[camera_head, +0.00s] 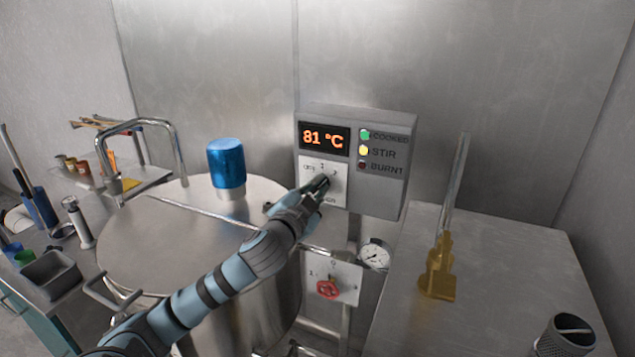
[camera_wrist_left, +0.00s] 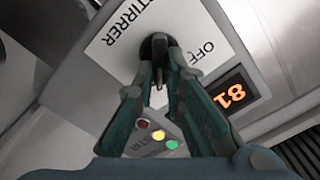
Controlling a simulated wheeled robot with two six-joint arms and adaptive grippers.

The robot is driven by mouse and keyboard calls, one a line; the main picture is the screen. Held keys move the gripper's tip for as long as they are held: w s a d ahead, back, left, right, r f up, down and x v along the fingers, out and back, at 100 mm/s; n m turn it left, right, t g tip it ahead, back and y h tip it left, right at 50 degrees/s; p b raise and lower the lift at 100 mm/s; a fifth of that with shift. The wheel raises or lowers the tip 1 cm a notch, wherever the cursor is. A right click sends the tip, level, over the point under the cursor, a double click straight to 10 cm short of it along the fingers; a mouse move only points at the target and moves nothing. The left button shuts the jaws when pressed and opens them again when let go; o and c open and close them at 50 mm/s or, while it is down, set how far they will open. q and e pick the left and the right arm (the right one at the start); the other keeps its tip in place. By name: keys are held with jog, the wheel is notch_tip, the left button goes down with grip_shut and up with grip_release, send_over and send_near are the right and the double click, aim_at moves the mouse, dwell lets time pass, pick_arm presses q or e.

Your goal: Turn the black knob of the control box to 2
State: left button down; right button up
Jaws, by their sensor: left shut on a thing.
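The grey control box (camera_head: 384,190) hangs on the back wall. Its display (camera_head: 325,138) reads 81 °C in orange. Its white dial plate (camera_head: 312,168) shows OFF, 1 and 2 in the head view; the wrist view shows OFF and STIRRER. My left gripper (camera_head: 319,185) is at the plate, shut on the black knob (camera_wrist_left: 157,44), as the left wrist view shows. The fingers cover most of the knob, and I cannot tell which mark it points to. My right gripper is not in view.
A lidded steel kettle (camera_head: 150,240) with a blue motor (camera_head: 227,163) stands below left. The COOKED and STIR lamps are bright; BURNT is dark.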

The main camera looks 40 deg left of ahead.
pick_arm(q)
jog(key=shift+m, duration=0.3)
jog(key=c, duration=1.7)
grip_release()
jog(key=shift+o, duration=0.2)
jog(key=v, duration=0.7)
jog(key=shift+s, duration=0.25)
jog(key=shift+w, duration=0.15)
